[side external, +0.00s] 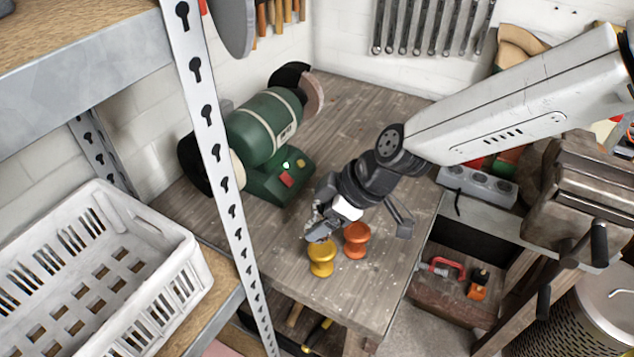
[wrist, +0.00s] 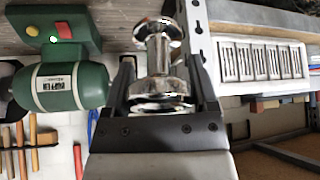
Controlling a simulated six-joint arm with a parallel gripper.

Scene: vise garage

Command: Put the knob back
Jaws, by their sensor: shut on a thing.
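A shiny chrome knob (wrist: 160,57) is between the two dark fingers of my gripper (wrist: 160,82) in the wrist view. My gripper (side external: 329,212) is shut on it. In the side external view the chrome knob (side external: 316,229) is small, partly hidden by the fingers, and just above and behind a yellow knob. The yellow knob (side external: 321,262) stands upright on the wooden workbench (side external: 362,290). An orange knob (side external: 357,239) stands upright beside it to the right. I cannot tell whether the chrome knob touches the bench.
A green bench grinder (side external: 266,131) stands behind and left of my gripper. A perforated metal shelf post (side external: 222,180) rises in front, with a white crate (side external: 100,265) to its left. A vise (side external: 580,190) is at the right. The bench front right of the knobs is clear.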

